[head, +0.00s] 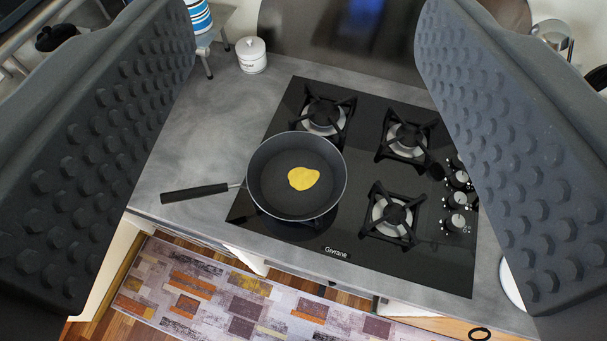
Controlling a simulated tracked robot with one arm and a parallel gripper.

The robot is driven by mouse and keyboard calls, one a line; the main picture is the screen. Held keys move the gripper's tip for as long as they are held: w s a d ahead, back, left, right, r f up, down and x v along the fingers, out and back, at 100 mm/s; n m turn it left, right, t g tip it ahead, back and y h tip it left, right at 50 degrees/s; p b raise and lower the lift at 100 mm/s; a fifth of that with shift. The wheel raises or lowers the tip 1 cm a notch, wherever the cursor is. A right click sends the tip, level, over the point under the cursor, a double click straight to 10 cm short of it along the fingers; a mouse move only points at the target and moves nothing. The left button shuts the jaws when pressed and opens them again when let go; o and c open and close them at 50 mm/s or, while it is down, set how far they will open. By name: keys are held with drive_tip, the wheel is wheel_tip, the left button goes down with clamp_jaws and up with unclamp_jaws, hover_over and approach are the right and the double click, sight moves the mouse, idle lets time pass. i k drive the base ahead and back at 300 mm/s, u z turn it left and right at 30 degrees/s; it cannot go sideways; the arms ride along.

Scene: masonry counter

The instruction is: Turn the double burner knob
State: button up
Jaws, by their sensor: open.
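The black glass gas hob (300,108) is set in the grey counter and carries several burners under black grates. A column of silver knobs (457,200) runs along its right side, close to my right finger, which may hide part of that area. I cannot tell which knob is the double burner's. My gripper (310,165) is open, with its two studded dark fingers wide apart at the left and right of the picture. It holds nothing and appears nearer the camera than the hob.
A black frying pan (272,185) with a yellow food piece (303,178) sits on the front left burner, its handle pointing left. A white lidded jar (251,55) stands at the back. The counter (205,130) left of the hob is clear. A patterned rug (215,295) lies below.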

sight(458, 200)
drive_tip(key=z, duration=1)
drive_tip(key=k, duration=0.55)
drive_tip(key=z, duration=0.5)
drive_tip(key=i, duration=1.4)
drive_tip(key=u, duration=0.5)
